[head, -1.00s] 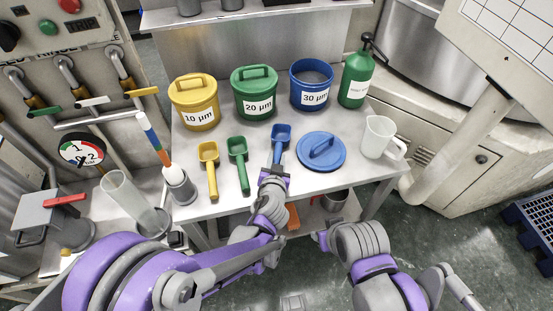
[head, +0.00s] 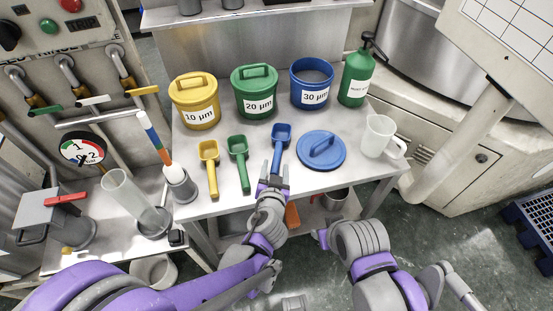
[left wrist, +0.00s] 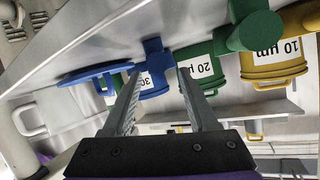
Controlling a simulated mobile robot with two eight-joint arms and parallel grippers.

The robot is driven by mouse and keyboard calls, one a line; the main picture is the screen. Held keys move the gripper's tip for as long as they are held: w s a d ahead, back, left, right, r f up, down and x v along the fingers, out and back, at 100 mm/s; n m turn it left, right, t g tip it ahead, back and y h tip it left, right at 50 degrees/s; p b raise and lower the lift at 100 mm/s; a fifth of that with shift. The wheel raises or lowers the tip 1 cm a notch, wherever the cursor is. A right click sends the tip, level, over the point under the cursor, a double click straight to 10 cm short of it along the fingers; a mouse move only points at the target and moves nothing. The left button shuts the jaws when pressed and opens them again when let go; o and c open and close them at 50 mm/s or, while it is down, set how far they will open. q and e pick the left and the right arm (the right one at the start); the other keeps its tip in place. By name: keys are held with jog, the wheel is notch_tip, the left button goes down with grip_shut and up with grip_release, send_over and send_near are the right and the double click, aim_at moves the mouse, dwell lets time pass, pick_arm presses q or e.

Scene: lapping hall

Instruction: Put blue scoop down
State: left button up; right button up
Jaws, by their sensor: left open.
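The blue scoop (head: 280,140) lies on the steel table (head: 240,208), its bowl toward the back and its handle toward the front edge. It stands to the right of the green scoop (head: 238,162) and the yellow scoop (head: 209,166). My left gripper (head: 273,181) is open and empty at the front end of the blue handle. In the left wrist view, its fingers (left wrist: 160,72) are spread apart, with the blue scoop (left wrist: 153,60) beyond their tips. Of my right arm, only links show; its gripper is not visible.
The blue lid (head: 321,152) lies close right of the blue scoop, with a clear jug (head: 380,136) beyond. Behind stand the yellow tub (head: 194,99), green tub (head: 254,91), open blue tub (head: 312,84) and green bottle (head: 356,77). A grey cup (head: 181,187) stands at left.

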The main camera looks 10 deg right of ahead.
pick_arm(q)
jog(key=v, duration=0.6)
jog(key=shift+s+r, duration=0.1)
jog(key=shift+s, duration=0.1)
jog(key=shift+a, duration=0.1)
jog(key=a, duration=0.2)
jog(key=a+n+y, duration=0.1)
jog(key=a, duration=0.2)
jog(key=a+g+y, duration=0.1)
jog(key=a, duration=0.1)
jog(key=shift+w+a+n, duration=0.25)
jog(key=shift+w+n, duration=0.05)
jog(key=shift+w, duration=0.05)
jog(key=s+a+n+g+y, duration=0.2)
jog(key=a, duration=0.7)
jog(key=s+a+f+n+g, duration=0.1)
jog(key=s+a+n+g, duration=0.1)
jog(key=s+a+g, duration=0.3)
jog(key=s+a, duration=0.4)
jog(key=s, duration=0.4)
jog(key=shift+f, duration=0.35)
